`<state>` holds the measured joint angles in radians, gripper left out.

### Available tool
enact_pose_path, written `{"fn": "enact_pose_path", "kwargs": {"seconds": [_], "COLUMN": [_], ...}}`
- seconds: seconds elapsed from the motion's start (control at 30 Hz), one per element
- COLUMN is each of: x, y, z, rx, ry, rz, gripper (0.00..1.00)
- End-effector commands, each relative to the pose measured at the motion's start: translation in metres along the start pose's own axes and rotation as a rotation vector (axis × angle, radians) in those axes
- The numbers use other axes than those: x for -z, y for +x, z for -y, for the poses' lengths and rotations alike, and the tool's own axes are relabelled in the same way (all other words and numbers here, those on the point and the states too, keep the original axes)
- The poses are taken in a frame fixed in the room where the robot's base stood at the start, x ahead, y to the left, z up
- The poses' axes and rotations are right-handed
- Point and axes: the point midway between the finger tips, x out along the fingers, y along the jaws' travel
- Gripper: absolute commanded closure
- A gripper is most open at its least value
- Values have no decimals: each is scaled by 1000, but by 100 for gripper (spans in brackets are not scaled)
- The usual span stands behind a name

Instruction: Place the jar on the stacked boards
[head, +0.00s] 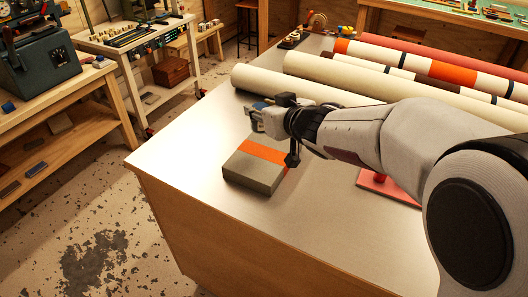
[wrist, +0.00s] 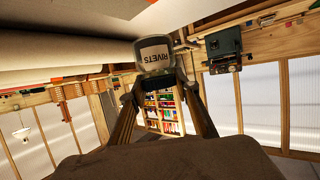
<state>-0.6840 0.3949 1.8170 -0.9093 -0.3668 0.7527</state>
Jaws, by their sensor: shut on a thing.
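My gripper (head: 268,117) is shut on a jar, with its fingers at either side of it. In the wrist view the jar (wrist: 154,55) is whitish with a dark rim and a label reading RIVETS, between the fingertips (wrist: 158,85). In the head view the jar is mostly hidden by the gripper; only a small blue and grey part shows. A low grey block with an orange band (head: 252,174), apparently the stacked boards, lies on the table. The gripper appears above its far side, and the jar looks clear of it.
Long cream rolls (head: 330,75), some with orange and dark bands, lie across the back of the table (head: 195,125). A red board with a red knob (head: 381,180) lies right of the block, partly behind my arm. The table's left part is bare.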

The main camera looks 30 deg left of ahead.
Motion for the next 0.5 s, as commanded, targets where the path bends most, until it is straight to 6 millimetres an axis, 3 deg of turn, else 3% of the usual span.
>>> {"fn": "enact_pose_path", "kwargs": {"seconds": [0.17, 0.5], "x": [16, 12], "y": [3, 2], "z": [-9, -12], "rx": [-28, -47], "ry": [11, 20], "rz": [-2, 0], "gripper": [95, 95]}}
